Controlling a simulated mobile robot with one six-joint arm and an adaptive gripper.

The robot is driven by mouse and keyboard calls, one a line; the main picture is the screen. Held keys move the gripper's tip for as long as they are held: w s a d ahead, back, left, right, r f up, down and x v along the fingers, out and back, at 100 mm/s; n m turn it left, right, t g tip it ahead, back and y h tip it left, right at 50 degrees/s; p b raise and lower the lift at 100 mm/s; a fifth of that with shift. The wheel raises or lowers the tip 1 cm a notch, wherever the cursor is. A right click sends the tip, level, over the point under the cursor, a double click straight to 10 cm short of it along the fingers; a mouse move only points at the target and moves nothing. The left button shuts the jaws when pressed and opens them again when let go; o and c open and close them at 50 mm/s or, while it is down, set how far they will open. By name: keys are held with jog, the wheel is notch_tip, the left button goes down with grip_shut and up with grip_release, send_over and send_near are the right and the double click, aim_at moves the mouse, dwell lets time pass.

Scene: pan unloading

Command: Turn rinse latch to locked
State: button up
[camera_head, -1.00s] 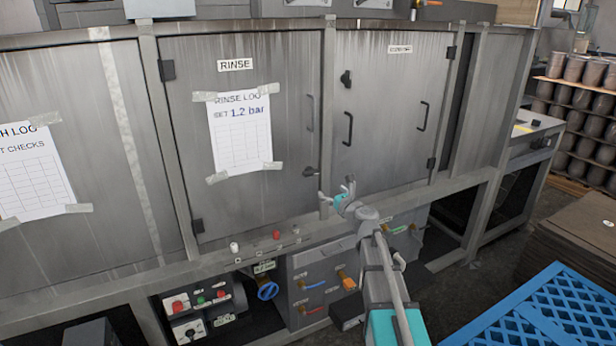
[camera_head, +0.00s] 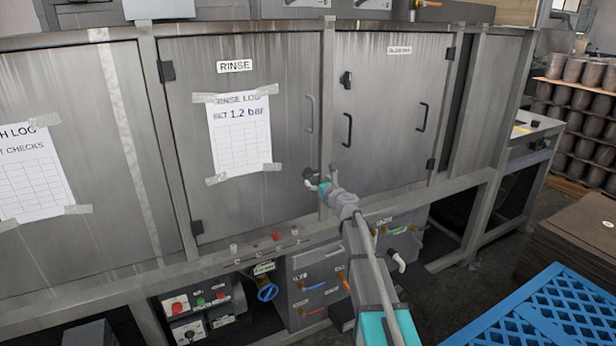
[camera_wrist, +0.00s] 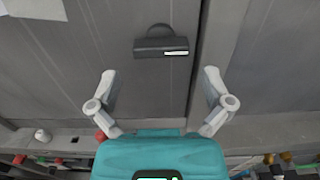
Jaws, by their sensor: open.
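The rinse door (camera_head: 285,130) is a grey metal panel under a RINSE label (camera_head: 234,66) and looks shut in its frame. Its dark rinse latch sits at the door's lower right edge, largely hidden by my gripper (camera_head: 313,180) in the head view. In the wrist view the latch (camera_wrist: 160,46) shows as a dark bar lying crosswise, with a rounded part above it and a white strip at its right end. My gripper (camera_wrist: 160,95) is open and empty. Its two fingers stand wide to either side, with the latch ahead between them, apart from both.
A second door (camera_head: 385,110) to the right has its own dark latch (camera_head: 346,80) and handles. A frame post (camera_head: 328,100) stands close beside the rinse latch. Buttons (camera_head: 276,236) line the ledge below. A blue crate (camera_head: 550,315) is at lower right.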

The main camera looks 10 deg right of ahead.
aim_at(312, 176)
jog(key=shift+x, duration=2.35)
